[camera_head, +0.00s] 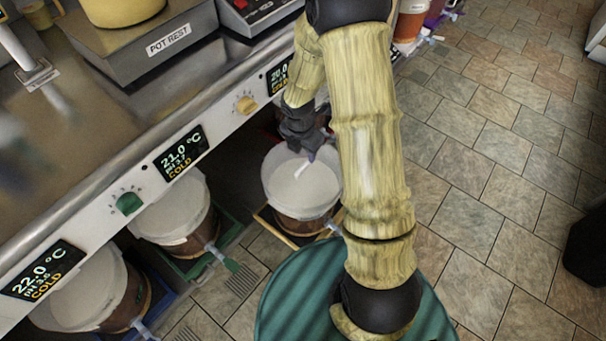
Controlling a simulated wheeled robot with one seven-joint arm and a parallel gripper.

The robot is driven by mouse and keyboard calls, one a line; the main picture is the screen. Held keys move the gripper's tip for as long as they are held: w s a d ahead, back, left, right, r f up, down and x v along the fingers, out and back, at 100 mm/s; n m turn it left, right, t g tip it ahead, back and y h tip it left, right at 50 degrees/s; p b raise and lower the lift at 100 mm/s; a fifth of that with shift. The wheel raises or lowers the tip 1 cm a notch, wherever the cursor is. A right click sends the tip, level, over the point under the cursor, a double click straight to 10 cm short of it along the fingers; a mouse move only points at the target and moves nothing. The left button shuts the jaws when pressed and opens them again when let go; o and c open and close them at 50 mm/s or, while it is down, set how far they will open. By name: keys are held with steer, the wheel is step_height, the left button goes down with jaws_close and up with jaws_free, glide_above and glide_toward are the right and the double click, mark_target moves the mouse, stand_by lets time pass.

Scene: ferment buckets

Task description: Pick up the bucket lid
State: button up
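A bucket (297,222) with a whitish wall and brown lower part stands under the counter edge. Its round white top (285,183) looks like the lid; I cannot tell lid from open rim for certain. My gripper (312,156) points down over the far part of this top. A short pale strip (304,169) shows just below the fingers; I cannot tell whether it is a handle. The fingers are small and dark, partly hidden by my wrist, so their opening and any contact are unclear. My arm covers the bucket's right side.
Two similar white-topped buckets (178,212) (82,292) stand to the left on coloured trays, with taps facing the aisle. The steel counter (85,120) overhangs them, with temperature displays and knobs on its front. Tiled floor (490,180) is clear at right; a dark object (588,245) stands at the right edge.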

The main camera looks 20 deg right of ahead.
mark_target(303, 166)
steer(key=shift+w+f, duration=0.1)
steer(key=shift+f, duration=0.65)
steer(key=shift+w+a+f+b, duration=0.1)
steer(key=shift+f+b, duration=0.6)
steer(key=shift+f, duration=0.6)
steer(key=shift+w+f+b, duration=0.1)
steer(key=shift+f+b, duration=0.6)
steer(key=shift+f, duration=0.6)
jaws_close()
